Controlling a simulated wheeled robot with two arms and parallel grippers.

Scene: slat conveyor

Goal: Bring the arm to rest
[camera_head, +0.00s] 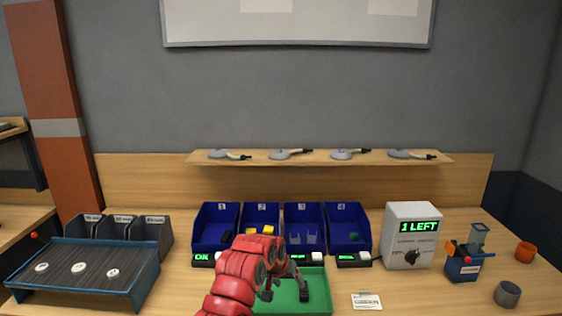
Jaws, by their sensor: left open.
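My left arm is red and comes in from the bottom of the head view. My left gripper (285,291) is open, with two dark fingers spread apart above the green tray (318,291). Nothing shows between the fingers. The arm hides the left part of the tray and part of the blue bins behind it. My right gripper does not show.
Blue numbered bins (215,222) stand behind the tray. The slat conveyor (83,270) with white discs is at left, with grey bins (155,236) behind. A white box (411,226) reading "1 LEFT", a blue device (463,266) and cups (508,294) stand at right.

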